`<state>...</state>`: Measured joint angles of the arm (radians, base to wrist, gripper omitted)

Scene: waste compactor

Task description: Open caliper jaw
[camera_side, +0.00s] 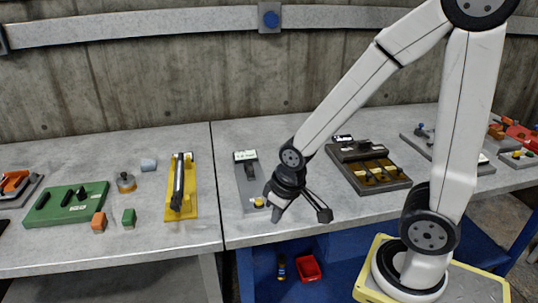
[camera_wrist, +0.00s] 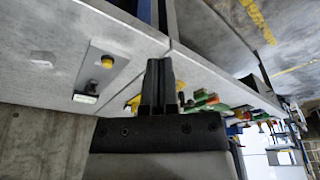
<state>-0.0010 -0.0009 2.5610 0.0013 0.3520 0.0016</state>
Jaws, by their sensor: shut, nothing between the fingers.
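My gripper (camera_side: 276,212) is low over the front of the right-hand table, beside a grey plate (camera_side: 243,188). Its fingers (camera_wrist: 160,85) are together and empty in the wrist view. The grey plate carries a dark block with a pale label and a yellow knob (camera_side: 259,202). The plate also shows in the wrist view (camera_wrist: 98,75), with its yellow knob (camera_wrist: 107,61), apart from the fingers. A yellow board (camera_side: 173,207) with a long dark and silver tool (camera_side: 179,182) lies to the left. I cannot tell for certain which item is the caliper.
A green board (camera_side: 62,207), an orange block (camera_side: 99,222) and a green block (camera_side: 129,218) lie on the left table. A dark tray (camera_side: 369,170) stands right of my gripper. A red bin (camera_side: 308,268) is below. Bare tabletop surrounds the grey plate.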

